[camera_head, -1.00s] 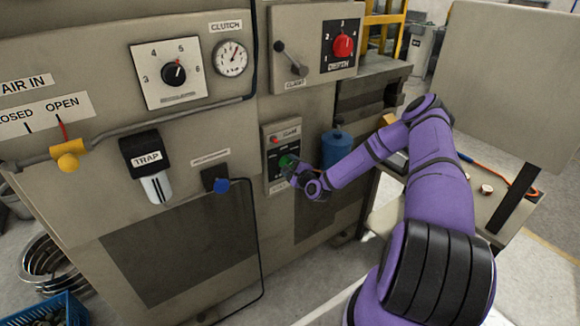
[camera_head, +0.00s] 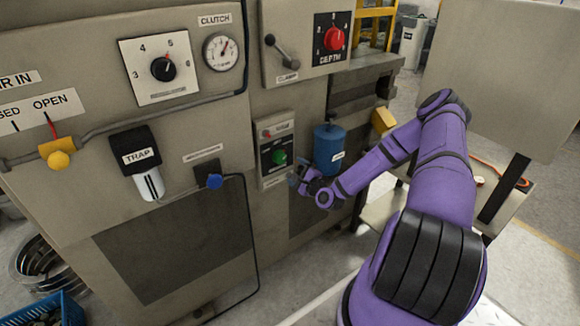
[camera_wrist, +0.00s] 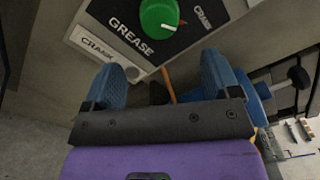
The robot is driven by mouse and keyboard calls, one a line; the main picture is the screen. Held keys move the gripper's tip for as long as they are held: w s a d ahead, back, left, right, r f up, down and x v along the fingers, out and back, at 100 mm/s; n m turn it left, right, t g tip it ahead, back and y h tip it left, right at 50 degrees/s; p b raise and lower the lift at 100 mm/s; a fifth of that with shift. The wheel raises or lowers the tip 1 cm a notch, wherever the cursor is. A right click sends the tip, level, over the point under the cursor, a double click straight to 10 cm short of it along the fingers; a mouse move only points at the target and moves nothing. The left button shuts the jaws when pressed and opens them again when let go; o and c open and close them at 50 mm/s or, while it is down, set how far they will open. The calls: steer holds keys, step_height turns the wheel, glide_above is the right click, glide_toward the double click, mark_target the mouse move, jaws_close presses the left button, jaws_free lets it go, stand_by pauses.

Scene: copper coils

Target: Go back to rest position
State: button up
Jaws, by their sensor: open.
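My gripper (camera_head: 300,180) is at the end of my purple arm, in front of the grey machine (camera_head: 225,120), a little right of and below the small control panel (camera_head: 276,150). In the wrist view, my gripper (camera_wrist: 165,75) has its two blue fingers spread apart with nothing between them. A green knob (camera_wrist: 160,18) with a white pointer, labelled GREASE, lies beyond the fingertips, apart from them.
A blue canister (camera_head: 328,150) hangs close behind and right of my gripper. A lever (camera_head: 287,58) and red depth knob (camera_head: 334,39) are above. A table (camera_head: 385,212) and a grey upright board (camera_head: 495,75) stand right. A blue crate (camera_head: 45,312) is on the floor at lower left.

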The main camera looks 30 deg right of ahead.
steer(key=shift+s, duration=0.85)
steer(key=shift+r, duration=0.1)
steer(key=s+a+r+n+g, duration=0.2)
steer(key=a+r+n+g, duration=0.15)
steer(key=r+n, duration=0.45)
steer(key=s+a+r+n+g+h, duration=0.15)
steer(key=r+n+g, duration=0.25)
steer(key=r, duration=0.7)
steer(key=s+a+r+n+g, duration=0.1)
steer(key=a+r+n+g, duration=0.2)
steer(key=r+n, duration=0.5)
steer(key=s+a+r+g+h, duration=0.1)
steer(key=s+a+r, duration=0.4)
steer(key=s+r, duration=0.75)
steer(key=s+a+r+n+y, duration=0.1)
steer(key=s+a+r+n, duration=0.1)
steer(key=s, duration=0.6)
steer(key=s+a+r+n+g+y, duration=0.1)
steer(key=s+a+r, duration=0.3)
steer(key=s, duration=0.5)
steer(key=shift+s+r+n, duration=0.2)
steer(key=shift+r+n, duration=0.2)
steer(key=shift+r, duration=0.25)
